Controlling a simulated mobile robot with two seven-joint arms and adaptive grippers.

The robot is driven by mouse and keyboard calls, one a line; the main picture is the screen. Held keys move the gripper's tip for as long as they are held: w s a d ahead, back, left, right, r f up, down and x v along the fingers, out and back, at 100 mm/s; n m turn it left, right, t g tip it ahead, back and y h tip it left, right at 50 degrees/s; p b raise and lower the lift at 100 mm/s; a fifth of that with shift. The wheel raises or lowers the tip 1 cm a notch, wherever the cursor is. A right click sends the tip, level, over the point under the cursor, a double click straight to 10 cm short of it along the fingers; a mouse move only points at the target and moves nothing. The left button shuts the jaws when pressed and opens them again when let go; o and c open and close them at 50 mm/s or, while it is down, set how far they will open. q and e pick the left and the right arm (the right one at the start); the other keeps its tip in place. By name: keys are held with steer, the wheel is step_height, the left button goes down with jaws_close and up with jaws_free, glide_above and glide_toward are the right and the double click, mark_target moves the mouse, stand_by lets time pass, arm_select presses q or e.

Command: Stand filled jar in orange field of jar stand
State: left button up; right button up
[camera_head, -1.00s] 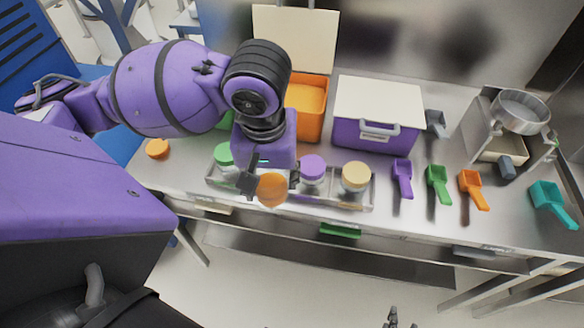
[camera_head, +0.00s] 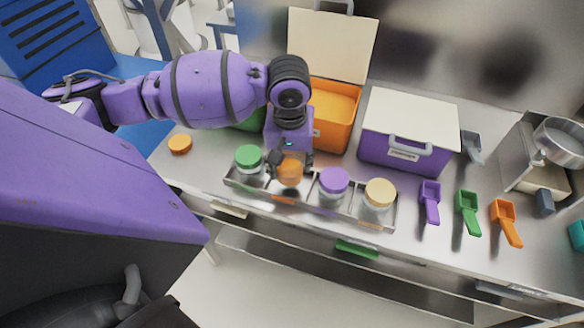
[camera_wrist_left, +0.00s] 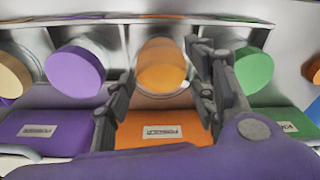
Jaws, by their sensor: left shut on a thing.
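The open jar with orange filling (camera_head: 290,174) is between the fingers of my left gripper (camera_head: 290,164), which is shut on it. It looks upright, in line with the orange field of the jar stand (camera_head: 356,218), between the green-lidded jar (camera_head: 248,158) and the purple-lidded jar (camera_head: 333,184). I cannot tell whether its base touches the stand. In the left wrist view the jar (camera_wrist_left: 162,68) shows from above, with a finger on either side. My right gripper is not in view.
A beige-lidded jar (camera_head: 380,194) fills the stand's right end. An orange lid (camera_head: 180,143) lies on the table at left. An open orange bin (camera_head: 334,112) and a closed purple bin (camera_head: 405,152) stand behind. Several scoops (camera_head: 467,213) lie at right.

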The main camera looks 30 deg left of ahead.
mark_target(290, 162)
arm_select(q)
steer(key=f, duration=0.3)
steer(key=shift+w+a+f, duration=0.15)
steer(key=shift+w+f, duration=0.1)
steer(key=shift+w, duration=0.05)
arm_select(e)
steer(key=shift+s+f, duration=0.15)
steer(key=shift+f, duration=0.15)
arm_select(q)
steer(key=shift+f, duration=0.2)
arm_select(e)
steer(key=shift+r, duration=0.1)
arm_select(q)
steer(key=o, duration=1.6)
steer(key=shift+c, duration=0.2)
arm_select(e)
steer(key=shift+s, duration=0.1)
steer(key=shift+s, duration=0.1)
arm_select(q)
steer(key=r, duration=0.7)
steer(key=s+r+p, duration=0.1)
steer(key=r, duration=0.3)
steer(key=shift+s+d+r, duration=0.1)
steer(key=shift+d+r, duration=0.15)
steer(key=shift+d, duration=0.1)
steer(key=shift+r, duration=0.35)
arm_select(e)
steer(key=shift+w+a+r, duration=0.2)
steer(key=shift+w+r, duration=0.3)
